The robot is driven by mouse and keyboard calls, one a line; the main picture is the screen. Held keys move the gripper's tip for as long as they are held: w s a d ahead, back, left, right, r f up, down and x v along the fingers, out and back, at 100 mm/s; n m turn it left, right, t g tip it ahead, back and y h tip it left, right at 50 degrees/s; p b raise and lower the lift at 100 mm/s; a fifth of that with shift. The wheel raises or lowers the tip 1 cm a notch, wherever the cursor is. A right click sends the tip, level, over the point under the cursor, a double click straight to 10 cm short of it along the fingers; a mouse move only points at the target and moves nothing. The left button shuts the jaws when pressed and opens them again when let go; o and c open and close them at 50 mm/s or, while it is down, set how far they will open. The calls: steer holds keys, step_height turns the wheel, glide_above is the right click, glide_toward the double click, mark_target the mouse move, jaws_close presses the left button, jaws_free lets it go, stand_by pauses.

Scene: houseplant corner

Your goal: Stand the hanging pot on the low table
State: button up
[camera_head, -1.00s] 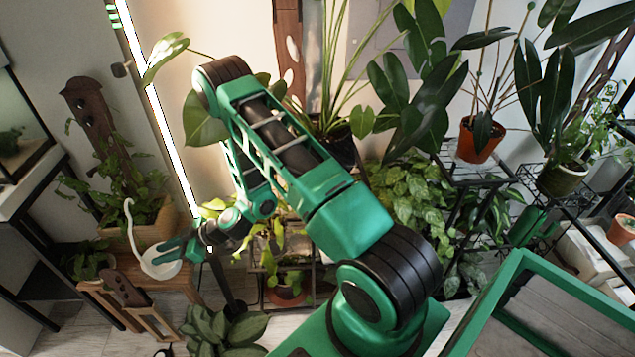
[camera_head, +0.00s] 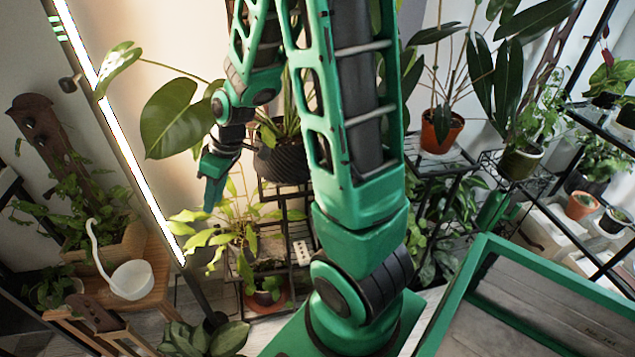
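The hanging pot (camera_head: 132,281) is a small white pot with a long curved white hook rising from its side.
A bright light pole (camera_head: 125,135) slants between the table and my gripper. A potted plant (camera_head: 262,285) on a dark stand is below and right of my gripper. A wooden frame (camera_head: 85,325) stands before the table.

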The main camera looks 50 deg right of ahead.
steer(key=s+d+r+m+g+h, duration=0.1)
steer(key=s+d+r+m, duration=0.2)
steer(key=s, duration=0.5)
steer(key=s+d+r+m+g+h, duration=0.1)
steer(key=s+d+r+m, duration=0.3)
steer(key=s, duration=0.5)
steer(key=s+d+r+m+g+h, duration=0.1)
steer(key=s+d+r+m, duration=0.3)
steer(key=s, duration=0.4)
steer(key=shift+s+r+m, duration=0.15)
steer(key=shift+s+m, duration=0.1)
steer(key=shift+m, duration=0.15)
steer(key=shift+w+f, duration=0.25)
steer(key=shift+w, duration=0.4)
